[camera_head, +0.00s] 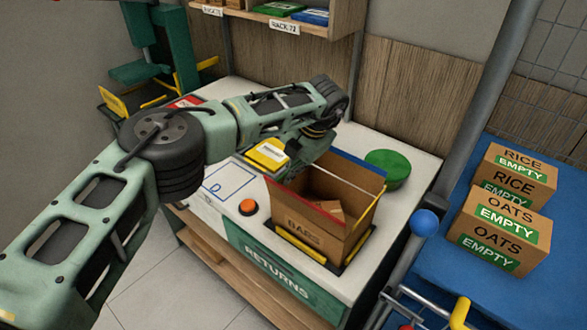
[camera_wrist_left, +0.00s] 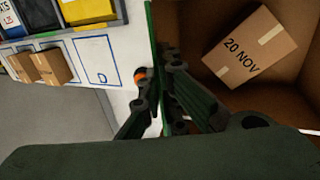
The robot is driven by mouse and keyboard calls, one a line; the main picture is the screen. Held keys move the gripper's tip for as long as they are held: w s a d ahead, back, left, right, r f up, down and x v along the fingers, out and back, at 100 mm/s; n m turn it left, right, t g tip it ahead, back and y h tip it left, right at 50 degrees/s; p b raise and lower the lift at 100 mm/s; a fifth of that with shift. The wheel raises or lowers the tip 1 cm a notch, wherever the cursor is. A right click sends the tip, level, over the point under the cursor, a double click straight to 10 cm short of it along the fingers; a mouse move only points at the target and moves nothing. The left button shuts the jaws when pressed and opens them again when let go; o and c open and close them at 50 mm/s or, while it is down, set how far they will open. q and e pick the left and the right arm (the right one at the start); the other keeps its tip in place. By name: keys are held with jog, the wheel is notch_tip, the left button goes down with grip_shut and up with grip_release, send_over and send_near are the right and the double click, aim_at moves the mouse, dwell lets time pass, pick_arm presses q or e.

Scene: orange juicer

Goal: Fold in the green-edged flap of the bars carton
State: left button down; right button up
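The bars carton (camera_head: 318,229) stands open on the returns counter, a small brown box inside it. Its red-edged flap is at the front, a blue-edged one at the back and a pale-edged one at the right, all upright. My left gripper (camera_wrist_left: 160,70) is open and empty at this flap, one finger outside and one on the carton side. I cannot tell whether either finger touches it. My right gripper is not in view.
An orange button (camera_head: 248,207) and blue-outlined area (camera_head: 228,180) lie left of the carton. A green round object (camera_head: 388,168) is behind it at right. Rice (camera_head: 512,177) and oats (camera_head: 500,232) boxes stand on a blue surface at right. A shelf (camera_head: 300,28) hangs above.

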pick_arm(q)
jog(key=shift+d+f+b, duration=0.1)
jog(key=shift+f+b, duration=0.05)
jog(key=shift+b, duration=0.25)
jog(key=t+y+b, duration=0.1)
jog(key=y+b, duration=0.1)
jog(key=b, duration=0.2)
jog(key=d+t+y+b, duration=0.1)
jog(key=y+b, duration=0.1)
jog(key=b, duration=0.3)
jog(key=s+f+t+y+b, duration=0.1)
jog(key=t+b, duration=0.1)
jog(key=b, duration=0.2)
jog(key=shift+s+d+f+y, duration=0.1)
jog(key=shift+d+y, duration=0.15)
jog(key=shift+y, duration=0.15)
jog(key=c, duration=2)
grip_release()
